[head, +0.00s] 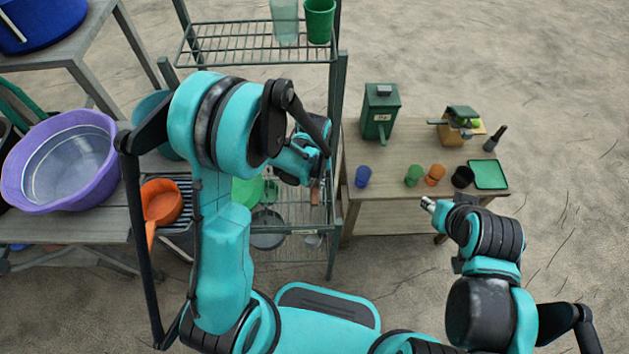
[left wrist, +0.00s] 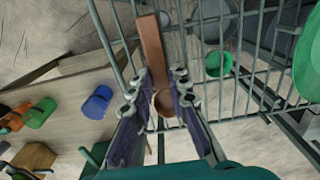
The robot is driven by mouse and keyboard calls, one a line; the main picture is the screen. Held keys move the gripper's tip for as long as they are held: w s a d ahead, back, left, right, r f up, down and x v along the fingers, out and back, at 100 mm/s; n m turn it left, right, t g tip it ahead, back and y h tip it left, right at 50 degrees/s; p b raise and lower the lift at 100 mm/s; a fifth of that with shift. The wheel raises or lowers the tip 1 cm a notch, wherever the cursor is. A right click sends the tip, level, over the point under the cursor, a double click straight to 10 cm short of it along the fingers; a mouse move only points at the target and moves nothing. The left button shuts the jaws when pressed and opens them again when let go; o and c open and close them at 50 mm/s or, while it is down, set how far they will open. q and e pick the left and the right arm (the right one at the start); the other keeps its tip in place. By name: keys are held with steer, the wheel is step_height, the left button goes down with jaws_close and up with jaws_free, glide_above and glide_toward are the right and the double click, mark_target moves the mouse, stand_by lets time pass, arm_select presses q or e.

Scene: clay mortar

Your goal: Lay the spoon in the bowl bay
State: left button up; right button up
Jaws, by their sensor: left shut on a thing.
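A brown wooden spoon (left wrist: 152,45) is in my left gripper (left wrist: 163,88), with its handle pointing up in the left wrist view and its rounded end between the fingers. In the head view a small brown part of the spoon (head: 315,192) shows below my left wrist. The gripper is over the lower part of a wire rack (head: 262,248), whose bars (left wrist: 118,45) lie beneath the spoon. Green bowls (head: 246,190) stand on the rack, partly behind my arm. I cannot tell which part is the bowl bay. My right gripper (head: 429,204) is near the low table's front edge, its jaw opening unclear.
A wooden table (head: 400,160) at the right holds a green box (head: 380,112), several cups and a green tray (head: 488,175). A purple basin (head: 62,175) and an orange pan (head: 161,203) are at the left. A grey pan (head: 267,229) sits low on the rack.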

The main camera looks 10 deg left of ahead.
arm_select(q)
steer(key=o, duration=0.9)
steer(key=shift+c, duration=0.2)
steer(key=shift+r+p, duration=0.3)
steer(key=shift+p, duration=0.1)
step_height(320, 180, up, 12)
steer(key=f+p, duration=0.1)
steer(key=p, duration=0.3)
steer(key=s+a+r+m+t, duration=0.1)
steer(key=s+a+r+t, duration=0.1)
steer(key=s+r, duration=0.3)
steer(key=s+a+r+m+t, duration=0.2)
steer(key=s+r+t, duration=0.3)
steer(key=r, duration=0.3)
steer(key=shift+s+a+r, duration=0.25)
steer(key=shift+s+a, duration=0.15)
steer(key=shift+a, duration=0.15)
